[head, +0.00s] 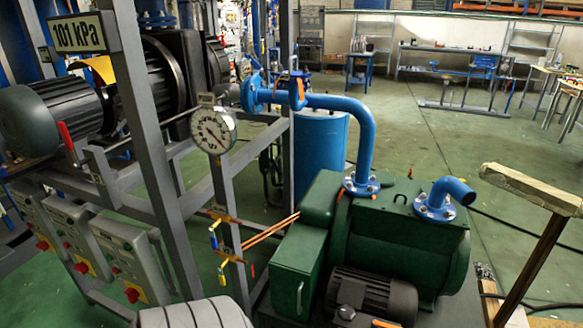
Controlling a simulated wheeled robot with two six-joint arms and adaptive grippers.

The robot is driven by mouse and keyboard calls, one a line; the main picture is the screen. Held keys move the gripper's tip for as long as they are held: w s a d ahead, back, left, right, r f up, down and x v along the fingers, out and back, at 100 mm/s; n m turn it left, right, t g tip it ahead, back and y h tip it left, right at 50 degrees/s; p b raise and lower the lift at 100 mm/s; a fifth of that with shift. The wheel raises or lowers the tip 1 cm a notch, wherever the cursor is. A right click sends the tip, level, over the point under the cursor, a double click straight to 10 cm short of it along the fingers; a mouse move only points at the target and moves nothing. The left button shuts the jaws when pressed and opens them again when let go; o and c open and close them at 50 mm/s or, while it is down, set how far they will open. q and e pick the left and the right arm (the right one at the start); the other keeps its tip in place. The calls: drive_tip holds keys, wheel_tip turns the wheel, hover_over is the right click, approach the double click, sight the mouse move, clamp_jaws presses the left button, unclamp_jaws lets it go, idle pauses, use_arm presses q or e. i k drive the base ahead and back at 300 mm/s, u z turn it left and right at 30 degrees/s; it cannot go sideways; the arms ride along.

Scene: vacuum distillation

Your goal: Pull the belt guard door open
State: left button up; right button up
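The green vacuum pump (400,245) stands low at the centre right of the head view. The belt guard (304,246) is the tall green box on its left end. The guard's flat door panel (288,282) faces the lower left and looks flush with the box, so it appears closed. A small dark handle (300,298) sits near the panel's right edge. Neither of my grippers shows in this view.
A grey steel frame with a pressure gauge (213,130) stands left of the pump. Blue pipe (367,135) rises from the pump. A dark motor (370,296) sits in front. Orange rods (270,231) reach towards the guard. A wooden post (535,255) stands at right. Open floor (430,140) lies behind.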

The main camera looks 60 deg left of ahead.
sight(290, 289)
drive_tip(key=u, duration=0.75)
drive_tip(key=i, duration=0.85)
drive_tip(key=u, duration=1.25)
drive_tip(key=i, duration=0.25)
drive_tip(key=u, duration=0.05)
